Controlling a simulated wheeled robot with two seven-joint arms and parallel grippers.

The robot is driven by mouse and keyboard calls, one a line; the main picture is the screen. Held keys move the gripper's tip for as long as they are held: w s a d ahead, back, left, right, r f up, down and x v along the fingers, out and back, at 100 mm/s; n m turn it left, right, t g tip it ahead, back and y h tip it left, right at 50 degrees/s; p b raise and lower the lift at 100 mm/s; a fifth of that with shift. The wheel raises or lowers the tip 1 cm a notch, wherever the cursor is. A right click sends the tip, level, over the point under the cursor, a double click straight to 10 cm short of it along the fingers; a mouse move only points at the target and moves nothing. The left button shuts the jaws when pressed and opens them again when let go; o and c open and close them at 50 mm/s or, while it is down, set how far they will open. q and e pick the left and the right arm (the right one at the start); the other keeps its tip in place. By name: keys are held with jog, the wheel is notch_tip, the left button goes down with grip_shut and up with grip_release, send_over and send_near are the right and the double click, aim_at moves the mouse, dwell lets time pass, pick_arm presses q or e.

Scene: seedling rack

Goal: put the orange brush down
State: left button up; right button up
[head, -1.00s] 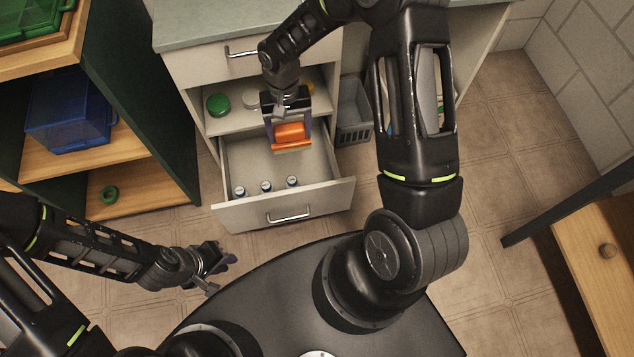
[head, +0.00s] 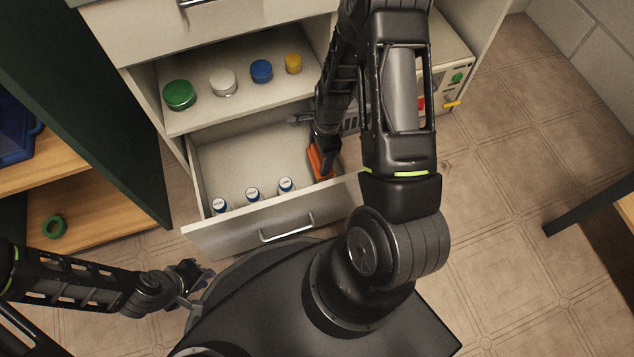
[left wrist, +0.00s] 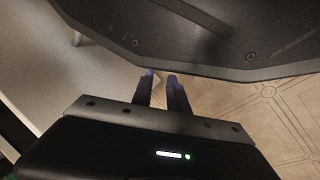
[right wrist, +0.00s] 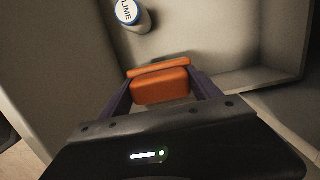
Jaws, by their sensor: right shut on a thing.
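The orange brush (head: 320,161) is between the fingers of my right gripper (head: 322,150), at the right end of the open drawer (head: 240,232). In the right wrist view the brush (right wrist: 160,84) sits between both fingers, close to the drawer's inside walls. I cannot tell whether it touches the drawer floor. My left gripper (head: 198,280) is empty and away from the drawer, beside my base. In the left wrist view its two fingers (left wrist: 160,88) stand a little apart with nothing between them.
Several jars, among them a green one (head: 179,95), stand on the shelf above the drawer. Small white bottles, one being (head: 253,194), stand along the drawer's front. The drawer's middle is clear. A green ring (head: 54,226) lies on a wooden shelf at left.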

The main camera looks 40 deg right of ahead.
notch_tip(320, 180, down, 6)
jog(key=b, duration=0.3)
jog(key=shift+r, duration=0.1)
jog(key=shift+f, duration=0.25)
jog(key=shift+r, duration=0.1)
jog(key=shift+f+b, duration=0.95)
jog(key=shift+f, duration=0.95)
jog(key=shift+f, duration=0.15)
jog(key=o, duration=1.9)
